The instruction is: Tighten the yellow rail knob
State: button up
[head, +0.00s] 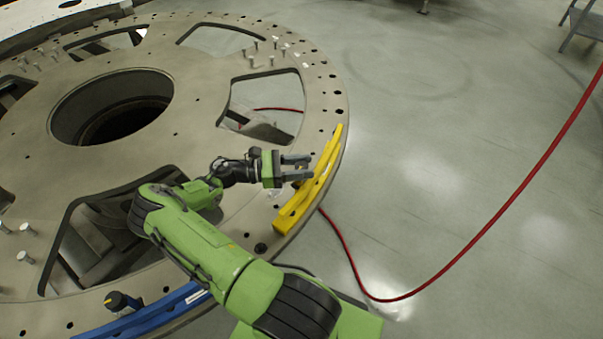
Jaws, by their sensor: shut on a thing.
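The yellow rail (296,210) lies along the right edge of the big round turret plate (215,150). My gripper (303,167) is at the middle of the rail, on its inner left side, with its two grey fingers pointing right towards it. The fingers are shut on the rail's knob, which they hide almost fully. I cannot make out the knob's shape or how far it is turned.
A blue rail (165,310) with a black knob (121,302) lies at the plate's lower left edge. A small dark round part (261,247) sits near the yellow rail's lower end. Several bolts stand on the plate. A red hose (468,234) crosses the open floor.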

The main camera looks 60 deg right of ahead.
jog(key=shift+m+g+y+b, duration=0.55)
jog(key=shift+m+g+y, duration=0.4)
jog(key=shift+y, duration=0.65)
jog(key=shift+m+y, duration=0.3)
jog(key=shift+m, duration=0.05)
jog(key=o, duration=0.9)
jog(key=shift+o, duration=0.2)
jog(key=b+v, duration=0.3)
jog(key=v, duration=1.2)
jog(key=shift+w+a, duration=0.2)
jog(key=shift+w, duration=0.1)
